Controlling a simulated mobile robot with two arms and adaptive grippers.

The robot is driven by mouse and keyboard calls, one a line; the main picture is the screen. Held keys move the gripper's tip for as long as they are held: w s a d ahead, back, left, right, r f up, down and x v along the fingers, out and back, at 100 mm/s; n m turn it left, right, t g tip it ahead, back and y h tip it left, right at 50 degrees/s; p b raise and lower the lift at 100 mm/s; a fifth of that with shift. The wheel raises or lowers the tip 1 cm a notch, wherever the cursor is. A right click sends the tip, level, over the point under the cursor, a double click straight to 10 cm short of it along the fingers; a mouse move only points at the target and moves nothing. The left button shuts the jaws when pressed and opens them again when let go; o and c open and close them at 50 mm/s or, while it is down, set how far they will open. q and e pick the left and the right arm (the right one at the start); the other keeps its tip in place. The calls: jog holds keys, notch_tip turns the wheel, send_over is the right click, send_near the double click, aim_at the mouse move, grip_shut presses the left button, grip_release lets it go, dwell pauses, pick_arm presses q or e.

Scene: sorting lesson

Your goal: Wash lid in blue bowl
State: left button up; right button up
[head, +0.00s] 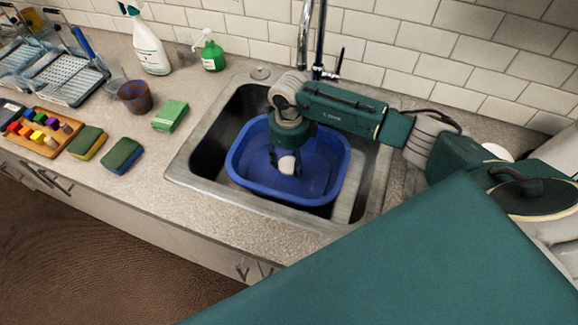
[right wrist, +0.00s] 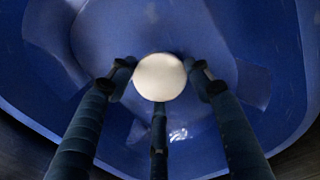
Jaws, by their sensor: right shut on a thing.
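The blue bowl (head: 330,170) sits in the sink basin under the tap. My right gripper (head: 286,157) reaches down inside the bowl from above. It is shut on a small round white lid (head: 287,166), which is held at the fingertips. In the right wrist view the lid (right wrist: 159,77) shows as a pale disc between the three dark fingers, with the blue bowl (right wrist: 210,30) behind it. I cannot tell whether the lid touches the bowl's floor. My left gripper is not in view.
The metal sink (head: 185,180) surrounds the bowl, with the tap (head: 304,40) behind. On the counter to the left are a green sponge pack (head: 170,116), two sponges, a brown cup (head: 135,97), a green soap bottle (head: 211,53), a white spray bottle (head: 148,45) and a wooden tray (head: 45,149) of coloured pieces.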

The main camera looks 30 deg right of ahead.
aim_at(289, 165)
jog(key=shift+r, duration=0.1)
notch_tip(289, 165, up, 11)
jog(key=p, duration=0.7)
dwell(0.4)
jog(key=shift+w+r, duration=0.2)
dwell(1.7)
jog(key=shift+r, duration=0.1)
notch_tip(289, 165, up, 4)
jog(key=shift+s+d+f+p, duration=0.1)
jog(key=shift+s+p, duration=0.05)
jog(key=shift+p, duration=1)
jog(key=shift+f, duration=0.1)
